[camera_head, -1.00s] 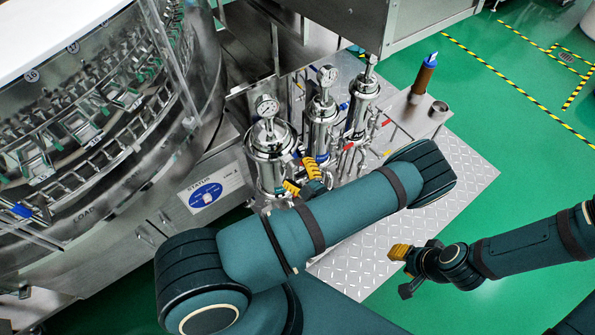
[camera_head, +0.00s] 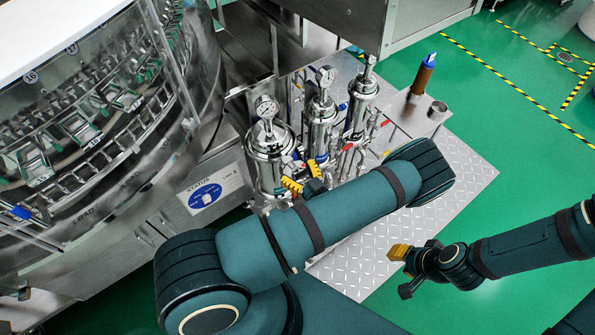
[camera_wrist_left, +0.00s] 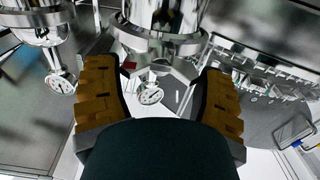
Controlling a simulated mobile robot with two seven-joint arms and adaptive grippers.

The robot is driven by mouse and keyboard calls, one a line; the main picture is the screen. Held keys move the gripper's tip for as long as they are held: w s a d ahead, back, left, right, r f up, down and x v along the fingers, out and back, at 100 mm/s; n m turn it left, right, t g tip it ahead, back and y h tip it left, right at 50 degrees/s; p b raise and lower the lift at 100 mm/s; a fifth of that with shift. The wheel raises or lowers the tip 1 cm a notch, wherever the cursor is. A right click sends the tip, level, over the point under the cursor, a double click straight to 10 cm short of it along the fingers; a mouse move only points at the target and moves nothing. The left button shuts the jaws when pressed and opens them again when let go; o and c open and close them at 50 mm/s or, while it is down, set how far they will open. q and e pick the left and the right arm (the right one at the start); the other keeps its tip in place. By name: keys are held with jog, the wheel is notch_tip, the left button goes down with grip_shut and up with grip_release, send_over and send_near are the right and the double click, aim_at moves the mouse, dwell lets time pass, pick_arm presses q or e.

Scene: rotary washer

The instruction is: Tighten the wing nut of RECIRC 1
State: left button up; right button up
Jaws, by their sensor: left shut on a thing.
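Three upright steel filter housings stand in a row in the head view, the nearest one (camera_head: 270,160) with a pressure gauge on top. No RECIRC 1 label is readable. My left gripper (camera_head: 302,180) is low at the right side of the nearest housing. My right gripper (camera_head: 400,270) is open and empty, over the floor at the right.
The middle housing (camera_head: 320,125) and far housing (camera_head: 360,105), with pipes and coloured handles, stand close behind my left gripper. A large rotary washer (camera_head: 90,190) fills the left. A brown bottle-like cylinder (camera_head: 423,78) stands farther right.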

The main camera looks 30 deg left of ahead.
dwell(0.3)
pick_arm(q)
jog(key=o, duration=1.1)
jog(key=v, duration=0.7)
jog(key=shift+d, duration=0.2)
